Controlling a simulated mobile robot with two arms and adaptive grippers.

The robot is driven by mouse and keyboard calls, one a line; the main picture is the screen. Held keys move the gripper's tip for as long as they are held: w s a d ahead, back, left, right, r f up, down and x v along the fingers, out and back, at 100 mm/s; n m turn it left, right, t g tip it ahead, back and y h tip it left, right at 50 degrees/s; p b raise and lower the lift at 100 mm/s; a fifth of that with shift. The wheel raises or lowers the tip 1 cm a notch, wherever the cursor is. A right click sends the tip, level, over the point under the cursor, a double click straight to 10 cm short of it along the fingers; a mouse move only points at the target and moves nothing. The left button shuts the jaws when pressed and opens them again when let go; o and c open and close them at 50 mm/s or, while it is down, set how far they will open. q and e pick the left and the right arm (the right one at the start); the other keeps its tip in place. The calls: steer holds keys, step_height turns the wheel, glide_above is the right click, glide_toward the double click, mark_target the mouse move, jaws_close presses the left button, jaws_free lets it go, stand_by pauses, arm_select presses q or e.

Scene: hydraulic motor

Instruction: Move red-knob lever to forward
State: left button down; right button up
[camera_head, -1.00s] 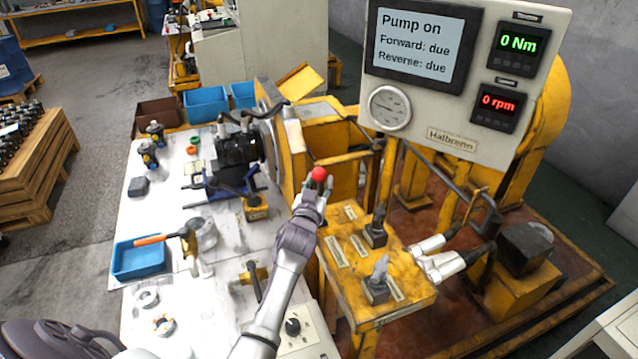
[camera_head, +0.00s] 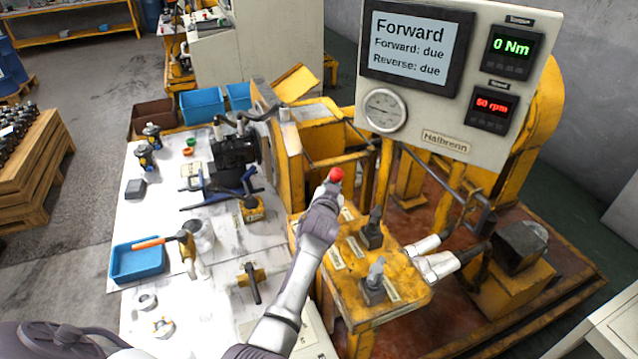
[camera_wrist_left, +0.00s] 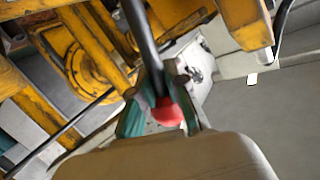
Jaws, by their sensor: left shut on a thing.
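The red-knob lever shows its red knob (camera_head: 336,174) at the far left end of the yellow lever console (camera_head: 405,290). My left gripper (camera_head: 331,188) is shut on the lever at the knob, its arm reaching over the console's left edge. In the left wrist view the red knob (camera_wrist_left: 166,112) sits between the fingers, with the dark rod running up from it. My arm hides the lever's base in the head view. The display (camera_head: 411,44) reads "Forward", with "Forward: due" and "Reverse: due".
Two other levers with dark bases (camera_head: 372,232) stand on the console, close to my left arm's right side. The white worktable left of my arm holds a black motor (camera_head: 237,152), a blue tray (camera_head: 138,262) and a hammer. The speed readout (camera_head: 491,106) shows 50 rpm.

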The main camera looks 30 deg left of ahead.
arm_select(q)
steer(key=shift+w+d+r+m, duration=0.15)
steer(key=shift+w+d+m, duration=0.3)
steer(key=shift+w, duration=0.1)
steer(key=c, duration=1.4)
jaws_free()
steer(key=shift+o, duration=1.2)
steer(key=shift+w, duration=0.1)
steer(key=shift+d+g, duration=0.1)
steer(key=shift+g, duration=0.2)
